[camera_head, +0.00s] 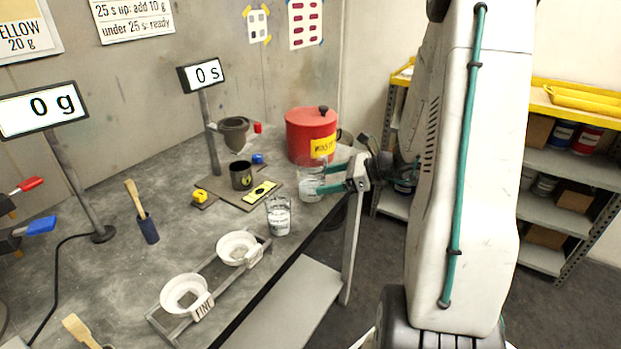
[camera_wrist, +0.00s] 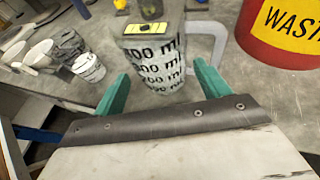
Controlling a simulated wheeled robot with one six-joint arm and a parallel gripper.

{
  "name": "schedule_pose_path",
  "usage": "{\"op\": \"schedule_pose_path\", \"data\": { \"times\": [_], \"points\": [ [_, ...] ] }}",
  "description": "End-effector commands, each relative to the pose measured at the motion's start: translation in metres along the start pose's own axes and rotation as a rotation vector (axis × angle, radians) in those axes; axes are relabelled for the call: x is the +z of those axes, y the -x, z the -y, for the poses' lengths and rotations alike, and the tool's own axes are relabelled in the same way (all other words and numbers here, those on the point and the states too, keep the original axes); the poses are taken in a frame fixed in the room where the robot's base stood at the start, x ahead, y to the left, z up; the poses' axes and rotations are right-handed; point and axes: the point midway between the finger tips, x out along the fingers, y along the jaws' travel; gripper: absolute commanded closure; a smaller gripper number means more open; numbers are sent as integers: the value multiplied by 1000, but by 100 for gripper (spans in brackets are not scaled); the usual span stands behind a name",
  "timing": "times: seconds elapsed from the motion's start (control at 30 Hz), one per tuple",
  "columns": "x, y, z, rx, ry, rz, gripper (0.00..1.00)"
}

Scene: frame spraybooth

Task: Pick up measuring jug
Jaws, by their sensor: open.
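The measuring jug (camera_head: 309,183) is a clear vessel standing upright near the right edge of the grey bench. In the wrist view the jug (camera_wrist: 157,62) shows "ml" print on its front and a pale handle on its right. My gripper (camera_head: 328,179) is at the jug from the right in the head view. In the wrist view its two teal fingers are spread, one on each side of the jug's lower part, with my gripper (camera_wrist: 160,84) empty between them. I cannot tell whether either finger touches the jug.
A red waste bin (camera_head: 308,137) stands close behind the jug. A smaller printed cup (camera_head: 278,216) stands in front, left of it. A board (camera_head: 238,196) with a dark cup (camera_head: 241,176) lies further left. A rack (camera_head: 222,276) holds white funnels along the bench's front edge.

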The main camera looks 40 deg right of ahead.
Motion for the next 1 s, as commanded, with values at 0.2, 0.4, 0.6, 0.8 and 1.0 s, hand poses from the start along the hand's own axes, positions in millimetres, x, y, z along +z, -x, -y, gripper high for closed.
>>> {"op": "schedule_pose_path", "data": {
  "times": [0.2,0.4,0.6,0.8,1.0],
  "points": [
    [5,-33,0,5,1,0,25],
    [6,-50,0,4,2,0,25],
    [6,-52,-1,4,3,0,25],
    [6,-51,-1,5,3,0,63],
    [6,-51,-1,4,3,0,63]
  ]
}}
